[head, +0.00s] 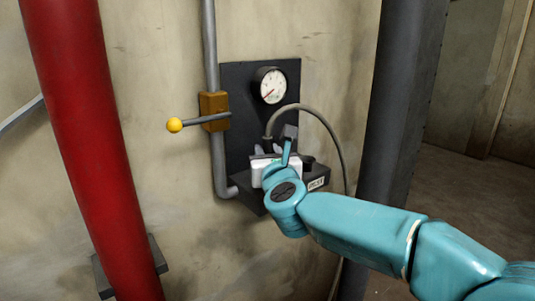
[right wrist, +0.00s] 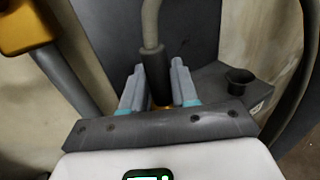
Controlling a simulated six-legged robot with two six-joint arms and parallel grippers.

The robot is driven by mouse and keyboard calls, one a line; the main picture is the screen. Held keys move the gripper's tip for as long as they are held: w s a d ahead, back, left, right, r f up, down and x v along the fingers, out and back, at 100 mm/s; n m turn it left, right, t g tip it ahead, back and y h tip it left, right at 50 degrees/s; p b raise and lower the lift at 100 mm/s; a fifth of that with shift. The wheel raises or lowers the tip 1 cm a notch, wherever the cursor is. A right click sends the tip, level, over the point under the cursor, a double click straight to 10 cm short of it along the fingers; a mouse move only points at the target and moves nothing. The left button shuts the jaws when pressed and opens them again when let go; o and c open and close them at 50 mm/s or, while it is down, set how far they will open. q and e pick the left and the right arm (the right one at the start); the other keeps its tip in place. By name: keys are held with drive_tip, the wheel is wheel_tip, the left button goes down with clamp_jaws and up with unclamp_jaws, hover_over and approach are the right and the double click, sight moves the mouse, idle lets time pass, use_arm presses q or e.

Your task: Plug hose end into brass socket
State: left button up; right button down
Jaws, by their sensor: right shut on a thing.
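The hose end (right wrist: 157,74) is a dark sleeve on a grey hose, and it stands roughly upright between the fingers of my right gripper (right wrist: 157,88). The gripper is shut on it. In the head view the hose end (head: 267,144) shows just above the dark ledge, and my right gripper (head: 277,148) reaches it from the right. A bit of brass, which looks like the brass socket (right wrist: 162,102), shows directly below the hose end. The gripper body hides the rest, so I cannot tell how far the hose end sits in it. My left gripper is not in view.
A pressure gauge (head: 271,85) is on the dark back plate. A yellow-knobbed lever (head: 175,125) sticks out at the left, beside a grey pipe (head: 212,60). An empty black cup (right wrist: 240,79) stands right of the fingers. A red pipe (head: 80,100) and dark column (head: 400,110) flank the panel.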

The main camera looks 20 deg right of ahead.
drive_tip(key=shift+f, duration=0.15)
drive_tip(key=c, duration=1.1)
unclamp_jaws()
drive_tip(key=shift+c, duration=0.2)
drive_tip(key=shift+s+b, duration=0.4)
drive_tip(key=shift+s, duration=0.1)
drive_tip(key=s+a+b, duration=0.1)
drive_tip(key=s+b, duration=0.2)
drive_tip(key=s, duration=0.7)
drive_tip(key=shift+a, duration=0.15)
